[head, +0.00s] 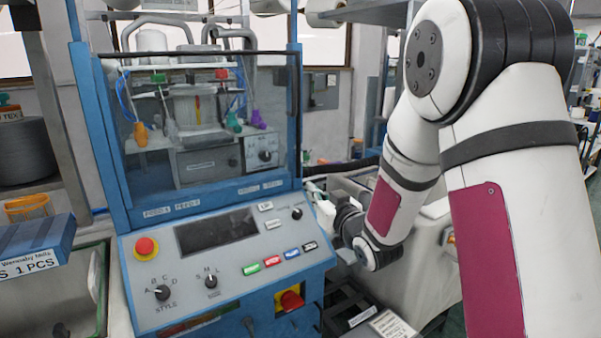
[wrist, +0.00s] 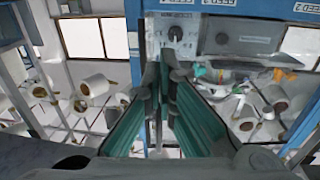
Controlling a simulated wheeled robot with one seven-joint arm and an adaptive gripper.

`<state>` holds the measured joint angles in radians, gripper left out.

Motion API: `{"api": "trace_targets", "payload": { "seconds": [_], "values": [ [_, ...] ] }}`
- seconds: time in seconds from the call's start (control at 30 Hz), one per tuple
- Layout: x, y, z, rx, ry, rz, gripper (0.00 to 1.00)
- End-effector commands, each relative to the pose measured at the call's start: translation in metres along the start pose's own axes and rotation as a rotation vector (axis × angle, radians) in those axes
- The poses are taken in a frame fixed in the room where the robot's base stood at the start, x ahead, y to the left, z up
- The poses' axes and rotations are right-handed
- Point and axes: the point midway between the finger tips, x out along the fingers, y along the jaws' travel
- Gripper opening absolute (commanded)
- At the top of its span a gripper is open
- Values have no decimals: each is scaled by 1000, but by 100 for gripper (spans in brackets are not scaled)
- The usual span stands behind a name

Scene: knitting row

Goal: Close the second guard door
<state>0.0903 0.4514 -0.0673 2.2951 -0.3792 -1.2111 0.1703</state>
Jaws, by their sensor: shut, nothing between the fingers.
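A guard door (head: 215,125) with a clear pane and dark edges stands at the front of the blue knitting machine in the head view. A dark upright handle (head: 293,97) is at its right edge. I cannot tell whether this door is fully closed, nor whether it is the second one. My gripper (wrist: 159,75) is shut and empty in the wrist view, its fingertips together in the middle. They appear just below a grey panel with a dial (wrist: 176,33). In the head view my wrist is beside the machine's right side, and the fingertips are not clear.
The control console (head: 225,255) juts out below the door, with a red stop button (head: 146,248) and a red switch (head: 291,300). A blue carton (head: 38,247) is at the left edge. A pale cabinet (head: 420,260) stands right of the machine, behind my arm.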

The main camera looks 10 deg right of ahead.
Motion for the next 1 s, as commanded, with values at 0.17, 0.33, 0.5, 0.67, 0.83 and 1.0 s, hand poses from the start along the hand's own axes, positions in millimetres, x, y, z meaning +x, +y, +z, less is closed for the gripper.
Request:
{"api": "trace_targets", "payload": {
  "seconds": [0.17,0.33,0.5,0.67,0.83,1.0],
  "values": [
    [26,0,0,0,1,-1,0],
    [59,-1,1,0,0,-2,0],
    [92,0,1,0,1,-1,0],
    [117,0,0,0,0,0,0],
    [131,1,0,0,-1,0,0],
    [135,0,0,0,-1,0,0]
  ]
}}
